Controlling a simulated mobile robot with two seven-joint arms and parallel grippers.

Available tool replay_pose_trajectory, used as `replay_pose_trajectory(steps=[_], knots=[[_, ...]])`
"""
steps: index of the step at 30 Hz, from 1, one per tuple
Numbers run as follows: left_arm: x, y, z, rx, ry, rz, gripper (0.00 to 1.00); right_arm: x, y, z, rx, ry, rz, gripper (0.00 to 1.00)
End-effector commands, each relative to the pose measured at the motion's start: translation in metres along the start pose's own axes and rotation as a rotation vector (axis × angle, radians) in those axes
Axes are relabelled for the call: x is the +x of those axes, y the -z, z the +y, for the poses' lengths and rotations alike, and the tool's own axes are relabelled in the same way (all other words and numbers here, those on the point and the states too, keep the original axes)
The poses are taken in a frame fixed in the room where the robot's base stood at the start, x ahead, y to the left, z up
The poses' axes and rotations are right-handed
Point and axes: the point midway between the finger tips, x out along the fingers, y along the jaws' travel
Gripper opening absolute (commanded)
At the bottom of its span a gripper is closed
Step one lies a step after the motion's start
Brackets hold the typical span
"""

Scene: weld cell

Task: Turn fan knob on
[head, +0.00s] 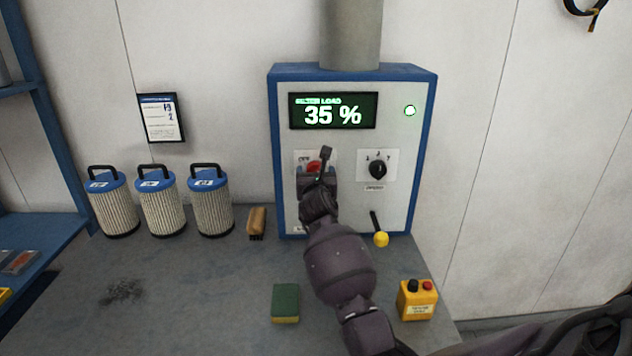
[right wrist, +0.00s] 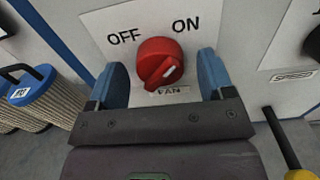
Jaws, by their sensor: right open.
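The red fan knob (right wrist: 160,62) sits on a white plate with OFF at its upper left, ON at its upper right and FAN below. A white mark shows on the lower right of its face; I cannot tell for sure which label it points to. My right gripper (right wrist: 168,78) is open, with its blue fingers on either side of the knob and a gap showing on each side. In the head view the knob (head: 314,166) is partly hidden by my right gripper (head: 317,174). My left gripper is not in view.
The blue-edged control box (head: 432,150) shows 35 % on its display (head: 333,111). A black speed knob (head: 377,169) and a yellow-tipped lever (head: 381,239) are to the right. Filters (head: 160,205), a brush (head: 256,223), a sponge (head: 285,304) and a yellow button box (head: 417,302) stand on the bench.

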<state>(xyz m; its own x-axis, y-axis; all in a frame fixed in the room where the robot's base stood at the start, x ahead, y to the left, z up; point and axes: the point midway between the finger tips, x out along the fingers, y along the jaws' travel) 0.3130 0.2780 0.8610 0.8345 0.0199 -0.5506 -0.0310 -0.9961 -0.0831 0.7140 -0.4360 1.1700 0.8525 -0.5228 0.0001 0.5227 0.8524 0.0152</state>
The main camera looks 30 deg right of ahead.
Motion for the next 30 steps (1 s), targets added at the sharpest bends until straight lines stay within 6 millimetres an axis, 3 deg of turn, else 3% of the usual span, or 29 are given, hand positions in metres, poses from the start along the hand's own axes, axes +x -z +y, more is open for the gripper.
replay_pose_trajectory(steps=[5,18,24,30], knots=[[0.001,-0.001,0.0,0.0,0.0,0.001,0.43,-0.018,0.002,0.0,0.0,-0.001,0.0,0.75],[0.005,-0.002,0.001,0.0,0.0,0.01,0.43,-0.086,0.002,0.0,0.001,-0.001,0.001,0.75],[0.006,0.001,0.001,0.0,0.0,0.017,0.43,-0.103,0.001,0.0,0.001,0.0,0.001,0.75],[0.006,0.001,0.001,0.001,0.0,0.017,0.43,-0.106,0.001,0.0,0.001,-0.001,0.001,0.75]])
